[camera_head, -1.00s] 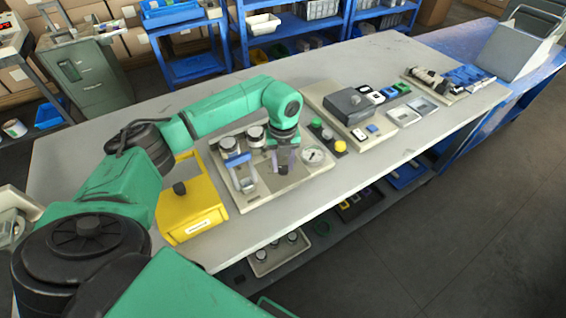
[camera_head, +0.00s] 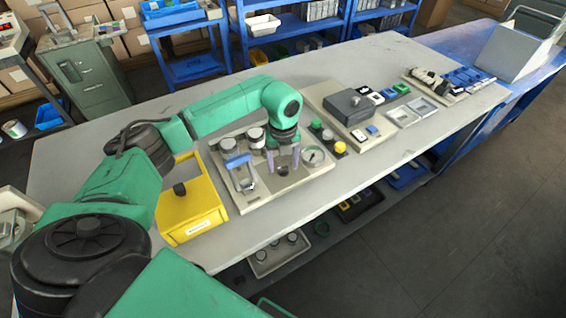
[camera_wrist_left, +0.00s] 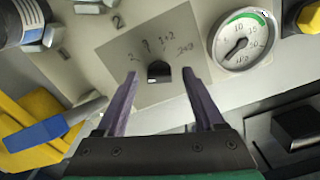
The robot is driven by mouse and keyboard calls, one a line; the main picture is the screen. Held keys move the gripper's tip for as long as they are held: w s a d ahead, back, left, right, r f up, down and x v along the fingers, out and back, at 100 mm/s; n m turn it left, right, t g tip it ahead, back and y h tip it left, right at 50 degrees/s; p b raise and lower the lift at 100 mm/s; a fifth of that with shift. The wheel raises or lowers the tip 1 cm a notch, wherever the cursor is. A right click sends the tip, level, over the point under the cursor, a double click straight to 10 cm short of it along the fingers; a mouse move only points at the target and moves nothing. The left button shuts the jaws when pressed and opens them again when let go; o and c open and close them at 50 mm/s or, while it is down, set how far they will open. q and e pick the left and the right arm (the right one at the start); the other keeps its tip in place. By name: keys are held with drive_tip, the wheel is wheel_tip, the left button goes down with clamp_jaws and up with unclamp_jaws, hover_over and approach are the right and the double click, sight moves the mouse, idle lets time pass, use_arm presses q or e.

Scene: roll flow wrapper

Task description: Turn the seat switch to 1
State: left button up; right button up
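The seat switch is a small black knob (camera_wrist_left: 158,72) on a grey square plate (camera_wrist_left: 120,52) with position marks along its far side. The marks are too small to read surely, and I cannot tell which one the knob points to. In the head view the plate is partly hidden by my left gripper (camera_head: 283,161). In the left wrist view my left gripper (camera_wrist_left: 160,88) is open, its two purple fingers apart on either side of the knob. No contact with the knob shows. My right gripper is not in view.
A round gauge (camera_wrist_left: 243,40) sits right of the switch. A blue-handled lever (camera_head: 239,160) and a yellow box (camera_head: 190,218) stand to the left. Green and yellow buttons (camera_head: 340,147) and a grey box (camera_head: 348,104) lie to the right. The table front is clear.

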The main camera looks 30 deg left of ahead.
sight(283, 167)
use_arm(q)
wheel_tip(283, 167, up, 14)
drive_tip(key=b, duration=0.2)
drive_tip(key=shift+r, duration=0.25)
